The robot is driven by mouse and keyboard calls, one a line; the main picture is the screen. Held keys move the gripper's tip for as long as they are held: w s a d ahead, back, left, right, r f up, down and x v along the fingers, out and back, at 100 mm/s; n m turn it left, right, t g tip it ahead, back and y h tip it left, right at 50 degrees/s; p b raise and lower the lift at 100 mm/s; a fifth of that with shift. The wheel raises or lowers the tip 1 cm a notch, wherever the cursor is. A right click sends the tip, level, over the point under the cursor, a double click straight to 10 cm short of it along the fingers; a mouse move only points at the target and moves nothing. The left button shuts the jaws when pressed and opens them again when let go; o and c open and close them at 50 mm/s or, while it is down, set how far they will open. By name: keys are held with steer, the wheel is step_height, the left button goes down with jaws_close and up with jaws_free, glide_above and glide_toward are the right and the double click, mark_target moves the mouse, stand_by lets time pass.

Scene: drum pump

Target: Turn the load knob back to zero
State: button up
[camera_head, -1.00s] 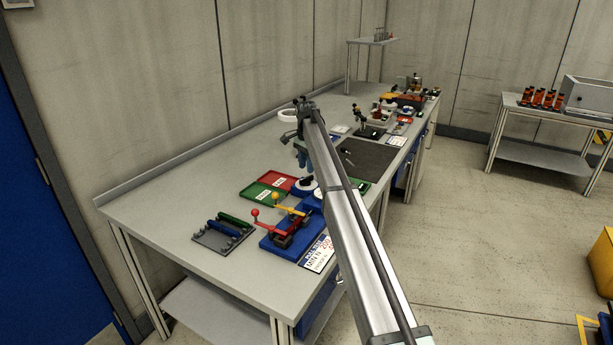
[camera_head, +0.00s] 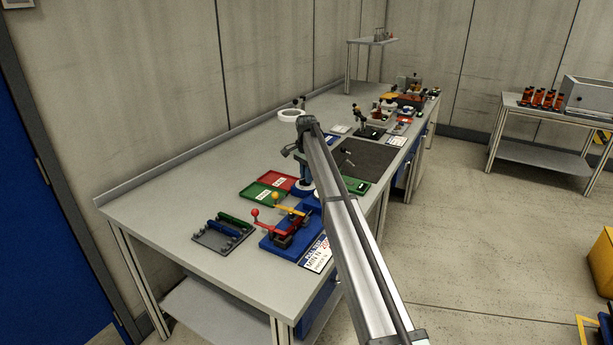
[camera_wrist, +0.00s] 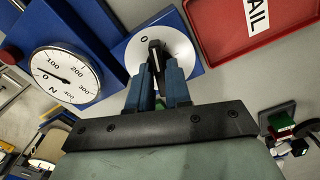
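The load knob is a white disc (camera_wrist: 184,49) marked 0, with a black raised grip (camera_wrist: 154,50), on a blue base at the top centre of the wrist view. My gripper (camera_wrist: 156,70) points down at it, its two blue-grey fingers close on either side of the black grip and seemingly touching it. A round white gauge (camera_wrist: 66,75) marked 0 to 400 N stands to the left. Its needle points between 0 and 100. In the head view my gripper (camera_head: 304,185) is low over the bench, and the arm hides part of the knob's station.
A red tray (camera_wrist: 232,48) labelled FAIL lies beside the knob, with a green tray (camera_head: 252,195) next to it. A blue fixture (camera_head: 273,240) with red and yellow-tipped levers stands in front.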

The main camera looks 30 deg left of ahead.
jaws_close()
steer(key=shift+n, duration=2.1)
steer(key=shift+o, duration=2.1)
jaws_free()
